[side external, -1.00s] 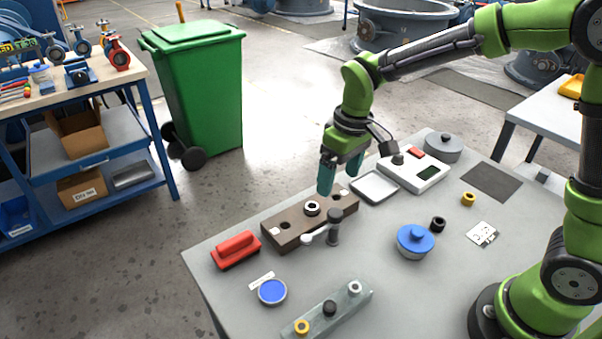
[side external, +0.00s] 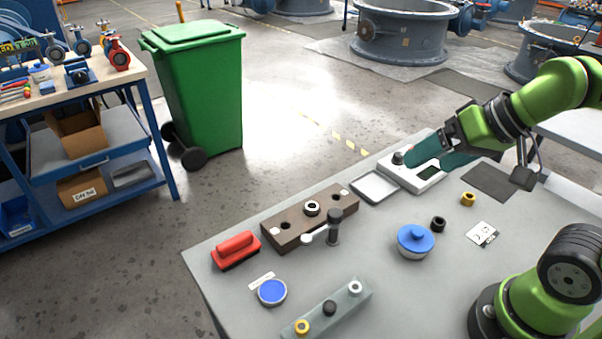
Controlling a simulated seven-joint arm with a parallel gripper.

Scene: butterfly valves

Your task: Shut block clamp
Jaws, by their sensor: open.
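The block clamp is a long brown block (side external: 291,229) on the grey table in the side external view. A dark ring with a pale centre (side external: 312,208) sits in its middle, with a dark hole to either side. A dark upright post (side external: 334,226) stands at its front edge. A lever with a pale knob (side external: 307,239) points left from the post, low beside the block. My gripper (side external: 424,160) is tilted to the left, well right of the block and over the white scale. Its two teal fingers are apart, with nothing seen between them.
A white scale (side external: 433,184) and a pale tray (side external: 374,187) lie behind the block. The table between block and pot is clear.

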